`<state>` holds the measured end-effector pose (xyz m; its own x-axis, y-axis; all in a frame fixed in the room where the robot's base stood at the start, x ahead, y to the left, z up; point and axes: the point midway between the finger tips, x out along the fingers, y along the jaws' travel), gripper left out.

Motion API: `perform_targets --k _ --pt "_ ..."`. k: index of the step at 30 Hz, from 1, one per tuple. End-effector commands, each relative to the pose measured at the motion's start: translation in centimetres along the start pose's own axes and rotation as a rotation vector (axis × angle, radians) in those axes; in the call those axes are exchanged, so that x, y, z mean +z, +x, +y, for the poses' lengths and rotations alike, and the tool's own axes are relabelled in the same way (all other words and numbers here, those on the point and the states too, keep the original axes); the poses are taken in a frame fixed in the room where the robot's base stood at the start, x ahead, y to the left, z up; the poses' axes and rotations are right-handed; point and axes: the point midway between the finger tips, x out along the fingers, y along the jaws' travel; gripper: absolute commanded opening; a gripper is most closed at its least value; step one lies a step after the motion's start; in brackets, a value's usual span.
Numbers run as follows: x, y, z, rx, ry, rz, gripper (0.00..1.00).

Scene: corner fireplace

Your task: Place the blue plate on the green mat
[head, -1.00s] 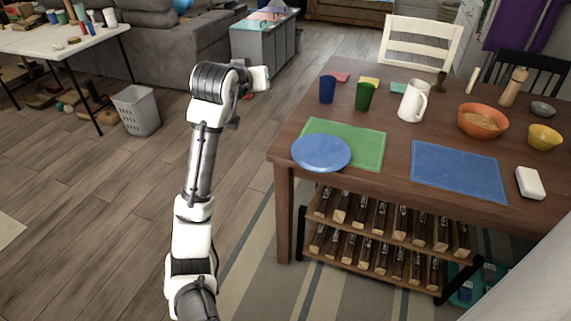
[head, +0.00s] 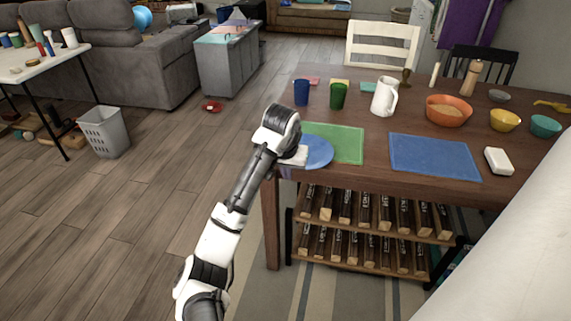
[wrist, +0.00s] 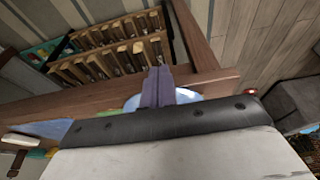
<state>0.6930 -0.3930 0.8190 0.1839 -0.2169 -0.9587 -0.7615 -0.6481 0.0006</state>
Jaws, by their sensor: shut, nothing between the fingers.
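The blue plate (head: 319,152) lies at the near left corner of the table, overlapping the near left part of the green mat (head: 345,143). My wrist hides its left part. A bit of its blue rim shows behind the fingers in the wrist view (wrist: 187,95). The green mat lies flat on the table. My gripper is at the plate's left side, over the table's corner; its fingertips are hidden in the head view. In the wrist view my gripper (wrist: 158,82) has its fingers together, empty, in front of the plate. I cannot tell whether they touch it.
A blue cup (head: 301,93) and a green cup (head: 338,96) stand behind the mat, with a white pitcher (head: 383,98) to their right. A blue mat (head: 434,157) lies to the right. A rack of bottles (head: 375,233) sits under the table (head: 380,178).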

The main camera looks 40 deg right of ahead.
Motion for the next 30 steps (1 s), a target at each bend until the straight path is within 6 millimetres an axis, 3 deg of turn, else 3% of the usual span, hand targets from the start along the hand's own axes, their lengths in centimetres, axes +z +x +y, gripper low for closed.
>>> perform_targets --k 5,9,15,30 --pt "-0.2 3.5 -0.1 -0.001 -0.001 -0.002 0.00" --pt "-2.3 3.6 -0.1 -0.004 -0.001 0.002 0.00" --pt "-3.6 4.2 -0.1 -0.002 -0.001 0.002 0.00" --pt "-4.2 4.3 -0.1 -0.001 -0.001 0.003 0.00"
